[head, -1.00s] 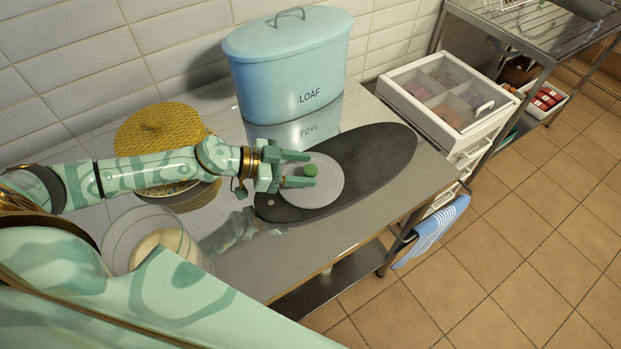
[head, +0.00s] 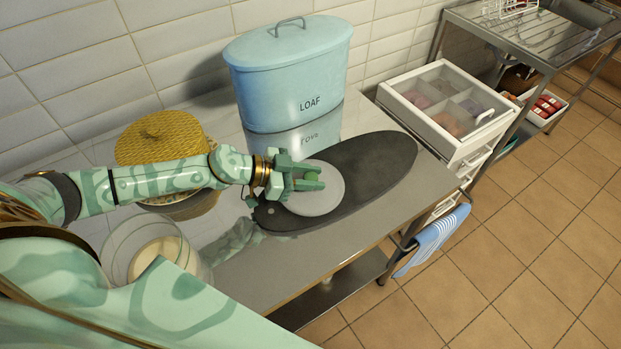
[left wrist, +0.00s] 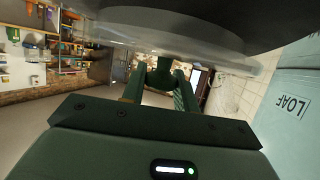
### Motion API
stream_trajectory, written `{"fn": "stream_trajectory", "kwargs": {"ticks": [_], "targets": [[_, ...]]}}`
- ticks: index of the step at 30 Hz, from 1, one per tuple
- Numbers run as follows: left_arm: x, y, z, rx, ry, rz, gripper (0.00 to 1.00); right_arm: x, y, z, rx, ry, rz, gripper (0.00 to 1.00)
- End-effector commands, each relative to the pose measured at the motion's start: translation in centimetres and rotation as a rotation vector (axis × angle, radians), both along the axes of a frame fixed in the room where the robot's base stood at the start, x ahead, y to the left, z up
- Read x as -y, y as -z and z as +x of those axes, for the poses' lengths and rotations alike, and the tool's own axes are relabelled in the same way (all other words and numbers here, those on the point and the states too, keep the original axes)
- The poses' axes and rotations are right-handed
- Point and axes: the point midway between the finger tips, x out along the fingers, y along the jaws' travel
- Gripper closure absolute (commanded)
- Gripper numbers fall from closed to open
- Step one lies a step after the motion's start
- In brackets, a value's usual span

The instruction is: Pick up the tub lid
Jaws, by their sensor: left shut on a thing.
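The tub lid (head: 322,201) is a pale round disc with a green knob (head: 312,177). It is over the dark oval board on the steel table; I cannot tell whether it is flat on the board or just off it. My left gripper (head: 303,178) reaches in from the left and is shut on the knob. In the left wrist view, the fingers (left wrist: 162,92) close around the knob and the lid's pale rim (left wrist: 225,62) spans the top. My right gripper is not in view.
The dark board (head: 378,160) lies on the table (head: 300,255). A blue LOAF bin (head: 290,85) stands behind it. A yellow woven lid (head: 160,137) and a clear round tub (head: 150,250) are at left. A white drawer unit (head: 450,110) stands right of the table.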

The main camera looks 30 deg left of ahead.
Motion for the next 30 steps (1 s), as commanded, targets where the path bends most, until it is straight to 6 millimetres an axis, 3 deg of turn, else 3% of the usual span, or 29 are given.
{"fn": "stream_trajectory", "kwargs": {"ticks": [6,13,19,30], "targets": [[-0.2,-3.9,-0.2,0.005,0.000,0.002,0.93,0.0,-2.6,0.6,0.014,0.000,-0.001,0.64],[-2.3,-9.5,-4.9,0.000,0.002,0.004,0.93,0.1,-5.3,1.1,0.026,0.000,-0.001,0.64],[-4.1,-10.5,-8.8,-0.007,0.000,0.001,0.93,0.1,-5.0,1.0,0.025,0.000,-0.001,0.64],[-5.6,-12.5,-12.1,-0.001,0.000,-0.001,0.93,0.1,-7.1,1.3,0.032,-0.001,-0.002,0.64]]}}
